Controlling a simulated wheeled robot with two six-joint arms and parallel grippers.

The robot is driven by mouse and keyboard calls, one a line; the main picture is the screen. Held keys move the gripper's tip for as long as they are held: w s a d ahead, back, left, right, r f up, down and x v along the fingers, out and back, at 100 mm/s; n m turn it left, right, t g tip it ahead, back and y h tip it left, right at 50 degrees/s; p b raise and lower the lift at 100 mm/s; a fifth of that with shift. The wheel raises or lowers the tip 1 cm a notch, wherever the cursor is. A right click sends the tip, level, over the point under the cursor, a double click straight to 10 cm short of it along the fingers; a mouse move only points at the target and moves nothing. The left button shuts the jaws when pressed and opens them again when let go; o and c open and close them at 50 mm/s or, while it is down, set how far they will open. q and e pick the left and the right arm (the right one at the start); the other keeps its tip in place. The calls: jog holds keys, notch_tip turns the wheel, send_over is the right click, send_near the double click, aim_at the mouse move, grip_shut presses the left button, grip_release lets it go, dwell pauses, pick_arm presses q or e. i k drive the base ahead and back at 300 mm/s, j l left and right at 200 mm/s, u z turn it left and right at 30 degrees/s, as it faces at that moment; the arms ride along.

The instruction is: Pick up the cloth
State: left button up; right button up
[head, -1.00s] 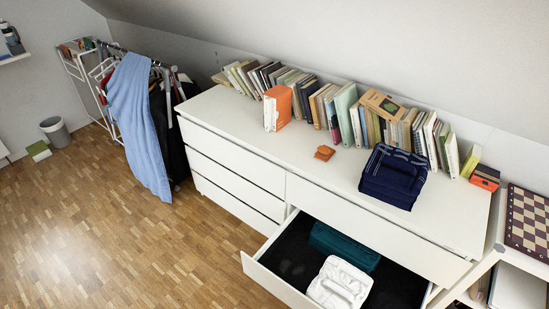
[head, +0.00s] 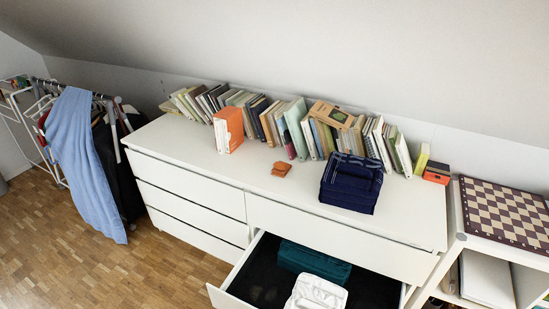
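A folded navy blue cloth (head: 350,183) lies on top of the white dresser (head: 270,207), towards its right side. A folded teal cloth (head: 314,262) lies in the open drawer (head: 236,287), at its back. A folded white cloth (head: 317,293) lies in front of the teal one and is cut off by the bottom edge of the picture. A long light blue cloth (head: 82,160) hangs over the clothes rack at the left. Neither of my grippers is in view.
A row of books (head: 250,108) stands along the back of the dresser. A small orange item (head: 281,169) lies left of the navy cloth. A chessboard (head: 505,212) lies on the shelf unit at the right. The dresser top's front left is clear.

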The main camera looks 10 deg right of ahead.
aim_at(280, 169)
jog(key=i+j+z, duration=0.25)
jog(key=i+j, duration=0.15)
jog(key=i+j+z, duration=0.2)
jog(key=i+j, duration=0.15)
jog(key=i+j+z, duration=0.25)
jog(key=j, duration=0.35)
jog(key=i, duration=0.05)
